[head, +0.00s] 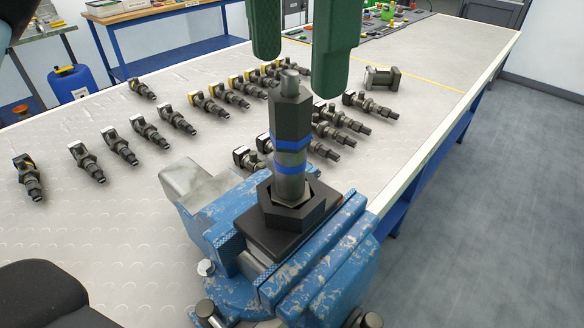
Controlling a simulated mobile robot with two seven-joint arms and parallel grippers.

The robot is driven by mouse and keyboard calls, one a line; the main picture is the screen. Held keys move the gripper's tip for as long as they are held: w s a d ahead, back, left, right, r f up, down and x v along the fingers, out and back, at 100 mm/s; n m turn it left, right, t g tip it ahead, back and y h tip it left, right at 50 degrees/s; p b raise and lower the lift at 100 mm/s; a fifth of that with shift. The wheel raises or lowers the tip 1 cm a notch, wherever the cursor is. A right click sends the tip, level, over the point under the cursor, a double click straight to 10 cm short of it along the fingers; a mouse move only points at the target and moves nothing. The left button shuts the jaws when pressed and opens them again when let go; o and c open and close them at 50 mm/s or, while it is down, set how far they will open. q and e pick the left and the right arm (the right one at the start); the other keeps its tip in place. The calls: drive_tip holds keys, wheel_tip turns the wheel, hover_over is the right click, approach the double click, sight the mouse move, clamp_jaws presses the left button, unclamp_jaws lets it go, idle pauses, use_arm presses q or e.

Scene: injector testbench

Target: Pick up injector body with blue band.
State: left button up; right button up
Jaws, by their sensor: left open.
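The injector body with blue bands (291,122) stands upright in a dark hexagonal holder (293,212) on the blue vise (330,250). It is dark grey, with two blue bands around a lighter middle section and a narrow grey tip. My left gripper (299,72) comes down from the top edge with two green fingers. It is open, and the fingertips are on either side of the injector's tip in the picture. I cannot tell their exact depth, and no contact shows. My right gripper is not in view.
Several other injectors lie in rows on the light table (90,235), some with yellow parts, behind and left of the vise. A grey metal part (382,78) lies at the back. The table's right edge (440,140) drops to open floor. A blue container (72,82) stands beyond the table.

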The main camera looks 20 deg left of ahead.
sight(289, 94)
use_arm(q)
wheel_tip(289, 94, down, 2)
drive_tip(key=shift+w, duration=0.1)
drive_tip(key=shift+a+f+b, duration=0.15)
drive_tip(key=shift+f+b, duration=0.2)
drive_tip(key=shift+f, duration=2.2)
drive_tip(key=shift+s, duration=0.2)
clamp_jaws()
